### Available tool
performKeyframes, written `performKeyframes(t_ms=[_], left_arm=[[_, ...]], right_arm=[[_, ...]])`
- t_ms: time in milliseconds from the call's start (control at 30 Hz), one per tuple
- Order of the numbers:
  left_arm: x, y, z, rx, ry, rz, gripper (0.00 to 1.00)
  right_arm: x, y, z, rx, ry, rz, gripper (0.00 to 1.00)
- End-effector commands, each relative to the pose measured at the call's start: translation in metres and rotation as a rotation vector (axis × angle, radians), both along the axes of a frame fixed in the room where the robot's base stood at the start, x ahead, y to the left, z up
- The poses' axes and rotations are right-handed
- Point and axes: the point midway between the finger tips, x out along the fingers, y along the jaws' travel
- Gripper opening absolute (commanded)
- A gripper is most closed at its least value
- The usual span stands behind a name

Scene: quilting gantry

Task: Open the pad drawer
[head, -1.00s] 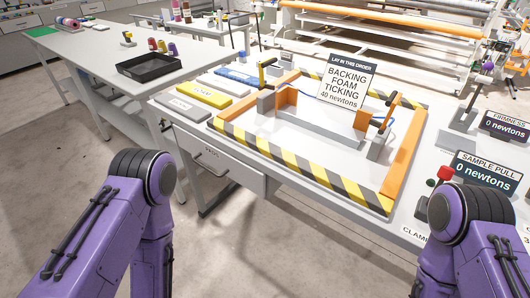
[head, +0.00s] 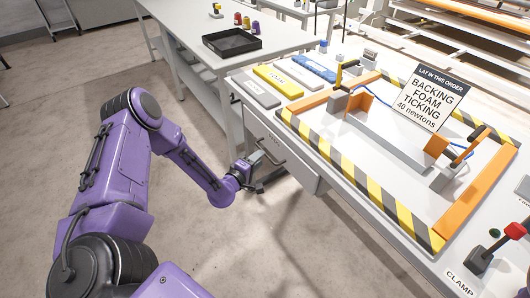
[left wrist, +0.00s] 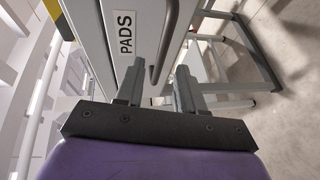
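The pad drawer (head: 297,165) is a pale grey front under the near left edge of the table, with no clear gap around it. Its dark bar handle (head: 269,152) runs along the front. The left wrist view shows the drawer front (left wrist: 130,35) with a PADS label and the handle (left wrist: 165,45). My left gripper (head: 260,172) is at the drawer front, close to the handle. In the left wrist view its two fingers (left wrist: 160,88) are apart, with the handle's end showing between them. I cannot tell whether they touch it. My right gripper is out of view.
On the table (head: 330,105) are grey, yellow and blue pads, a striped frame (head: 358,182) and a sign (head: 432,95). A second table with a black tray (head: 232,41) stands behind left. A red-topped lever (head: 497,245) is at right. The floor before the drawer is clear.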

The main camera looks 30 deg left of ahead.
Motion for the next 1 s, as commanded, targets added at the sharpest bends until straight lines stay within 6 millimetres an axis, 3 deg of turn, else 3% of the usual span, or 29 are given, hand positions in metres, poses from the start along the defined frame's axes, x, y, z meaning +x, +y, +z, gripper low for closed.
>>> performKeyframes(t_ms=[100,233,567,600,700,1000], left_arm=[[0.025,0.0,-0.005,0.003,0.001,-0.001,0.38],[0.044,0.0,-0.008,0.002,0.001,-0.001,0.38],[0.053,0.0,-0.01,0.0,0.003,-0.001,0.38],[0.053,0.0,-0.01,0.0,0.003,-0.001,0.35],[0.053,0.0,-0.01,0.0,0.003,-0.001,0.02],[0.052,-0.001,-0.011,-0.001,0.003,-0.004,0.0]], right_arm=[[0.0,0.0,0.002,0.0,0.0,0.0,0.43],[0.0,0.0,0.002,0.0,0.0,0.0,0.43],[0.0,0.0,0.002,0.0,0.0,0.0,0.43],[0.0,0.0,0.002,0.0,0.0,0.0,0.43],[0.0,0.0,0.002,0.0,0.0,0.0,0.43],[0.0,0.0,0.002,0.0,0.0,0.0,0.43]])
